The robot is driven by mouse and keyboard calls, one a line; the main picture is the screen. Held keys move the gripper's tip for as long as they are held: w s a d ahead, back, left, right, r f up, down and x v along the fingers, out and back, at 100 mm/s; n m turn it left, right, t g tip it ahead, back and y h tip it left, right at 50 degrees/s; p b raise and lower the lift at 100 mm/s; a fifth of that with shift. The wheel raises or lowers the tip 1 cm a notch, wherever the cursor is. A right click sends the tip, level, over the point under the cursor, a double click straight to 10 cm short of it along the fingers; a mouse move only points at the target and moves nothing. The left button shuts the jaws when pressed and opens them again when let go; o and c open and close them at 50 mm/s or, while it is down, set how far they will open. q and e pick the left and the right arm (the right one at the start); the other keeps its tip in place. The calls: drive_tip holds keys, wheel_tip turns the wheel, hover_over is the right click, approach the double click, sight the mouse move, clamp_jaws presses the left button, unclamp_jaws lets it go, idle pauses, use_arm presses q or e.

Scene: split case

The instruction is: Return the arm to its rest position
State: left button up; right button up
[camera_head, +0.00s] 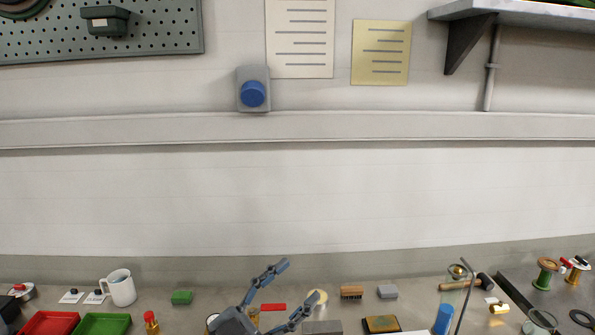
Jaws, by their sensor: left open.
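My left gripper (298,282) shows at the bottom centre of the head view, over the workbench (220,292). Its two grey-blue fingers are spread wide, pointing up and to the right, and it is open with nothing visible between the tips. A small red item (273,307) shows between the finger bases; I cannot tell how far below them it lies. A pale round item (319,293) shows beside the right fingertip. My right gripper is not in view.
Red (50,323) and green (104,324) trays, a white mug (121,288) and a green block (181,298) stand left.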

use_arm(q)
drive_tip(key=w+a+f+n+t+y, duration=0.2)
drive_tip(key=a+f+n+t+y, duration=0.5)
drive_tip(key=a+n+y, duration=0.6)
drive_tip(key=s+a+f+n+g+y, duration=0.3)
drive_tip(key=a+f+g+y, duration=0.15)
drive_tip(key=f, duration=0.45)
drive_tip(key=s+a+f+m+g, duration=0.1)
drive_tip(key=s+f+g, duration=0.5)
drive_tip(key=s+f, duration=0.45)
drive_tip(key=s+a+f+m+g, duration=0.1)
drive_tip(key=s+f+g, duration=0.6)
drive_tip(key=s, duration=0.6)
wheel_tip(320, 180, down, 31)
drive_tip(key=s+b, duration=0.1)
drive_tip(key=b, duration=0.5)
drive_tip(key=s+a+f+g+b, duration=0.1)
drive_tip(key=s+f+b, duration=0.2)
drive_tip(key=s+f, duration=0.5)
drive_tip(key=s+a+f+g+b, duration=0.1)
drive_tip(key=s+a+f+b, duration=0.1)
drive_tip(key=s+f, duration=0.7)
wheel_tip(320, 180, down, 5)
drive_tip(key=shift+f+y+b, duration=0.1)
drive_tip(key=shift+y+b, duration=0.3)
drive_tip(key=shift+y, duration=0.05)
